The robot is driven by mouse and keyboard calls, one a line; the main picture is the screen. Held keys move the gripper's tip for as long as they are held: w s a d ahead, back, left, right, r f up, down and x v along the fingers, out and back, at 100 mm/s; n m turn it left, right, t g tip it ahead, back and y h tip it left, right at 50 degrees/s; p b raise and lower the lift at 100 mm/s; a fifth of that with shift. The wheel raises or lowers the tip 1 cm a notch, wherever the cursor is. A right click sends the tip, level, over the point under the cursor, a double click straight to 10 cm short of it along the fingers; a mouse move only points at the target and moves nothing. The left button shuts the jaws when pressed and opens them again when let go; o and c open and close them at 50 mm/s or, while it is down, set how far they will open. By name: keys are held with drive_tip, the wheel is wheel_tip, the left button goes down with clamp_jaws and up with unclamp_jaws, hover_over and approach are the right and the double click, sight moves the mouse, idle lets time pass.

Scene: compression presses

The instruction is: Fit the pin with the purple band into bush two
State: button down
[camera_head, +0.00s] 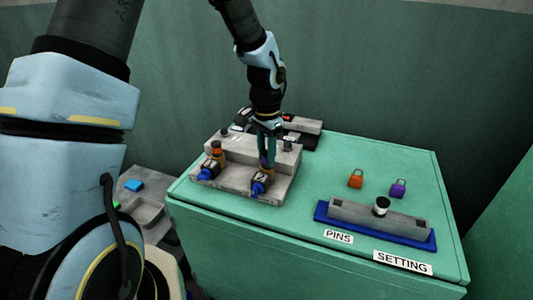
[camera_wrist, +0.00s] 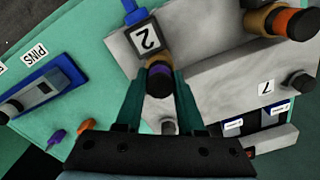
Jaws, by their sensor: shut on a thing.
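The pin with the purple band (camera_wrist: 160,74) is between my gripper's fingers in the wrist view, dark at its top. My gripper (camera_wrist: 158,88) is shut on it and points down at bush two (camera_wrist: 157,52), a brown ring beside a tag marked 2. The pin stands over or in this bush; how deep it sits is hidden. In the head view my gripper (camera_head: 266,160) is above the right-hand bush of the grey fixture (camera_head: 230,183), and the purple band (camera_head: 263,160) shows only partly between the fingers.
The other bush (camera_head: 216,160) holds an orange-banded pin (camera_head: 216,147). A grey pin rack (camera_head: 350,212) on a blue base holds a black-and-white pin (camera_head: 381,205). Orange (camera_head: 355,178) and purple (camera_head: 398,188) padlock-like pieces stand behind it. The green top between fixture and rack is clear.

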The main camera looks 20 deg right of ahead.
sight(266, 153)
drive_tip(key=shift+f, duration=0.35)
drive_tip(key=shift+c, duration=2.2)
unclamp_jaws()
wheel_tip(266, 153, up, 11)
drive_tip(key=shift+f+b, duration=0.1)
drive_tip(key=shift+b, duration=1.15)
